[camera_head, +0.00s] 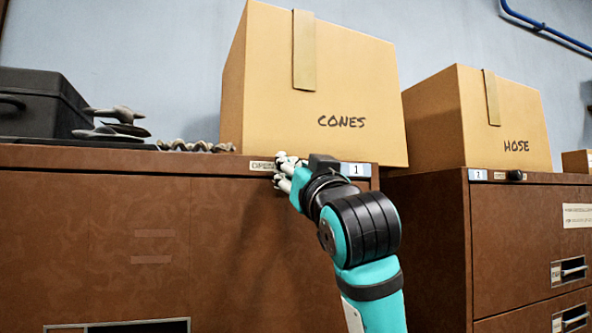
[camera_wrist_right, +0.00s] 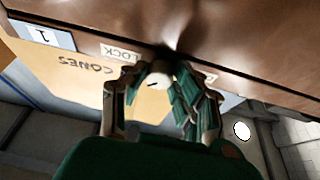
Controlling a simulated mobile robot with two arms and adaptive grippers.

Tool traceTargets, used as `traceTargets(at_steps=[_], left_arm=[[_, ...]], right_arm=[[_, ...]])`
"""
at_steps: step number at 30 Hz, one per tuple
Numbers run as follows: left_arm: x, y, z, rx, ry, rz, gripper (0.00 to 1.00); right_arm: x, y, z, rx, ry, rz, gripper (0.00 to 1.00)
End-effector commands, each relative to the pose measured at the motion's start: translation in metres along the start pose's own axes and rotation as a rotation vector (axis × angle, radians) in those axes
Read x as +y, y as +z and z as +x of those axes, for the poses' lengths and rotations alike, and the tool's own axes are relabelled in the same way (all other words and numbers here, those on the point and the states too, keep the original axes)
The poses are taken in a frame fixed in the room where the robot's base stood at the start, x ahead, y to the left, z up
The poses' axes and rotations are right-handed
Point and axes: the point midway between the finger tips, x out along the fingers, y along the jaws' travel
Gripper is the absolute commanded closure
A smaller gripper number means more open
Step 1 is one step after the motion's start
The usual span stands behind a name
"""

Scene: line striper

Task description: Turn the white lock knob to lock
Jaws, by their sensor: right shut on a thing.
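The white lock knob (camera_wrist_right: 159,76) shows in the right wrist view between the fingertips of my right gripper (camera_wrist_right: 160,84). A short dark mark is on its face. A "LOCK" label (camera_wrist_right: 120,53) is beside it on the cabinet edge. In the head view my right gripper (camera_head: 283,172) reaches the top front edge of the brown cabinet (camera_head: 120,220), next to a small "OPEN" label (camera_head: 261,166). Its fingers are shut on the knob and largely hide it there. My left gripper is in neither view.
A carton marked CONES (camera_head: 340,90) stands on this cabinet, with a black case (camera_head: 40,105) and dark metal parts (camera_head: 115,125) to the left. A second cabinet (camera_head: 525,230) with a carton marked HOSE (camera_head: 500,125) stands at right. Free air lies before the cabinet front.

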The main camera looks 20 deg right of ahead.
Motion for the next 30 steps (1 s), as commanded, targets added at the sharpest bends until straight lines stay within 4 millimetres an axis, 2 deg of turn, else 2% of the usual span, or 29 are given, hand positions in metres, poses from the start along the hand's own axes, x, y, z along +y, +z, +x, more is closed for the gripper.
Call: traceTargets(at_steps=[1,6,13,17,20,30], left_arm=[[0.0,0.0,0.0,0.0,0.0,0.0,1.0],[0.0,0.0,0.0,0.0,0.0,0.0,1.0],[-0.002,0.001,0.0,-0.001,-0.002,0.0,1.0],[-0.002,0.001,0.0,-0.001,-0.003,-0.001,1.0],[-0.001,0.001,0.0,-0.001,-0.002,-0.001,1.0],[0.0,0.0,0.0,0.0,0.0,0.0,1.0]], right_arm=[[0.0,0.001,0.0,-0.002,-0.001,0.001,0.69],[0.0,0.0,0.0,-0.001,0.0,0.0,0.49],[0.0,0.0,0.0,0.001,0.0,-0.001,0.49],[0.0,0.0,-0.007,0.001,0.0,-0.001,0.49],[0.0,-0.001,-0.022,0.003,-0.001,-0.001,0.49],[0.0,0.0,-0.093,0.002,-0.001,0.0,0.49]])
